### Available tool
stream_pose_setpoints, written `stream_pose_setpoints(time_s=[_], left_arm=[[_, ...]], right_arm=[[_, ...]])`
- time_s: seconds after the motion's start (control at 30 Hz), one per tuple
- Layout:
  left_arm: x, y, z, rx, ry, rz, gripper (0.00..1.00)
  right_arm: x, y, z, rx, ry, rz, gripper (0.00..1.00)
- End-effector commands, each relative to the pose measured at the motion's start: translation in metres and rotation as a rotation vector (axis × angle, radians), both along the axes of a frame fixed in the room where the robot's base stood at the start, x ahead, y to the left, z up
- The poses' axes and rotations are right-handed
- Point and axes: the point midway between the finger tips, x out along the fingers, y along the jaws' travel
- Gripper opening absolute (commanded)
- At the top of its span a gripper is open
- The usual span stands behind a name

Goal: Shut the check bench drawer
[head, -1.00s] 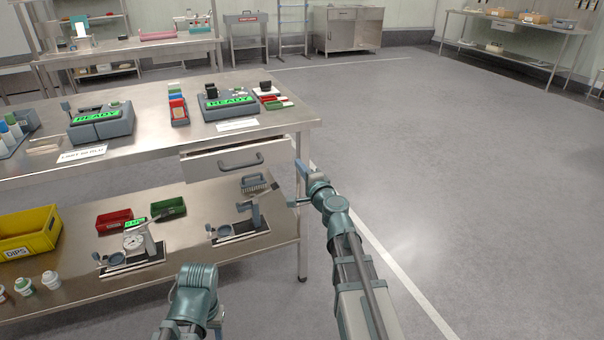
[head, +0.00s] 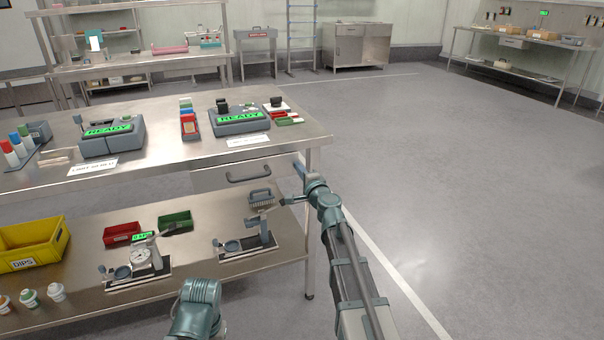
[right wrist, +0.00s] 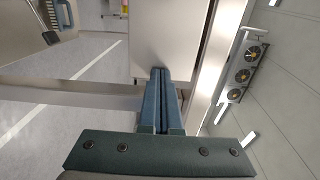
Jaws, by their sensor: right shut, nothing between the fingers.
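The check bench drawer (head: 228,179) is under the right end of the bench top in the head view. Its pale front has a dark bar handle (head: 248,178) and sits close under the top's edge; I cannot tell whether a small gap is left. My right gripper (head: 298,166) is at the right end of the drawer, beside the bench leg, partly hidden by its own wrist. In the right wrist view its fingers (right wrist: 160,80) are shut and empty, their tips at a pale panel (right wrist: 168,35), touching or very near it.
The bench top (head: 100,180) carries READY units (head: 240,120) and small items. The lower shelf (head: 200,275) holds a yellow DIPS bin (head: 32,243), red and green trays, and gauge stands. The floor (head: 450,180) to the right is clear.

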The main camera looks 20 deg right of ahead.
Motion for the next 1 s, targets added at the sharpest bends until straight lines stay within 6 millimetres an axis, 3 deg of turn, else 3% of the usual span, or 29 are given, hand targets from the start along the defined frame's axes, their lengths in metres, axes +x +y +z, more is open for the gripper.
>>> stream_pose_setpoints(time_s=[0.03, 0.1, 0.57, 0.77, 1.0], left_arm=[[0.000, 0.000, 0.000, 0.000, 0.000, 0.000, 0.50], [0.000, 0.000, 0.000, 0.000, 0.000, 0.000, 0.50], [0.000, 0.000, 0.001, 0.000, 0.000, 0.000, 0.50], [0.000, 0.000, 0.001, 0.000, 0.000, 0.000, 0.50], [0.000, 0.000, 0.000, 0.000, 0.000, 0.000, 0.50]], right_arm=[[0.014, 0.000, 0.000, 0.000, 0.000, 0.001, 0.00], [0.020, 0.000, 0.000, 0.000, 0.000, 0.000, 0.00], [0.019, 0.000, 0.001, 0.002, -0.001, -0.002, 0.00], [-0.001, 0.002, 0.001, 0.002, -0.001, 0.000, 0.00], [-0.050, 0.004, 0.000, -0.001, -0.001, 0.002, 0.00]])
